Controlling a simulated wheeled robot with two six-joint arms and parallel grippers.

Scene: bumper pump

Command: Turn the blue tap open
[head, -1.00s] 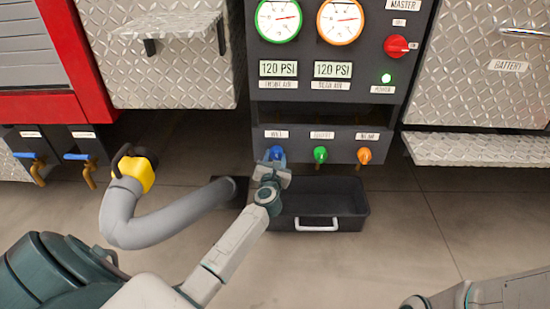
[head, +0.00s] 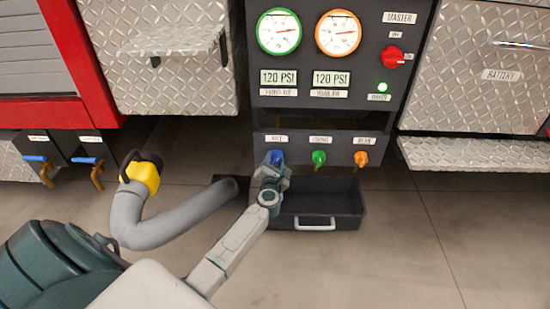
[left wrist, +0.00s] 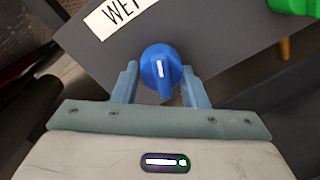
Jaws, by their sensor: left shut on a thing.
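The blue tap (head: 277,157) is the leftmost of three taps on the dark panel, under the "WET" label. In the left wrist view the blue tap (left wrist: 161,70) sits between the two fingers, with its white mark pointing along the gripper. My left gripper (head: 273,168) reaches up to the panel from below and is shut on the tap. Its fingers partly cover the tap in the head view. My right gripper is out of view.
A green tap (head: 319,158) and an orange tap (head: 361,158) sit to the right on the same panel. A black tray (head: 345,205) lies on the floor below. A grey hose (head: 165,222) with a yellow end (head: 145,177) stands left. Open floor lies to the right.

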